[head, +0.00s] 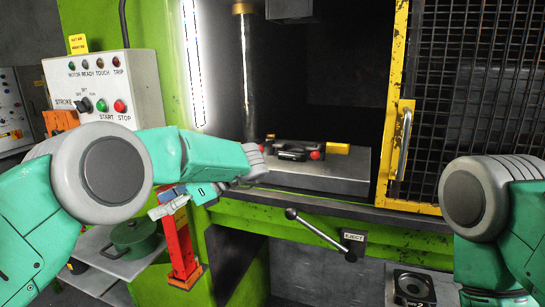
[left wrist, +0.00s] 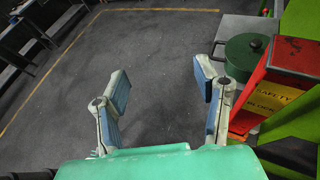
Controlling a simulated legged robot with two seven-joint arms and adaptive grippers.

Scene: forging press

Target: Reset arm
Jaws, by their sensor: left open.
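My left arm reaches in from the left of the head view, in front of the green press (head: 80,20). My left gripper (head: 168,200) hangs low beside the red safety block, partly hidden by my own arm. In the left wrist view the left gripper (left wrist: 158,77) has its two blue-padded fingers spread wide, with only dark floor seen between them. It holds nothing. My right arm shows at the right edge of the head view, in front of the mesh door. The right gripper is outside both views.
The red safety block (head: 179,245) stands close to the left gripper; it also shows in the left wrist view (left wrist: 300,58). A green pot (head: 134,238) sits on a grey shelf. A control box (head: 95,88), eject lever (head: 315,229) and yellow-framed mesh door (head: 397,150) are nearby. Open floor (left wrist: 160,45) lies beyond the fingers.

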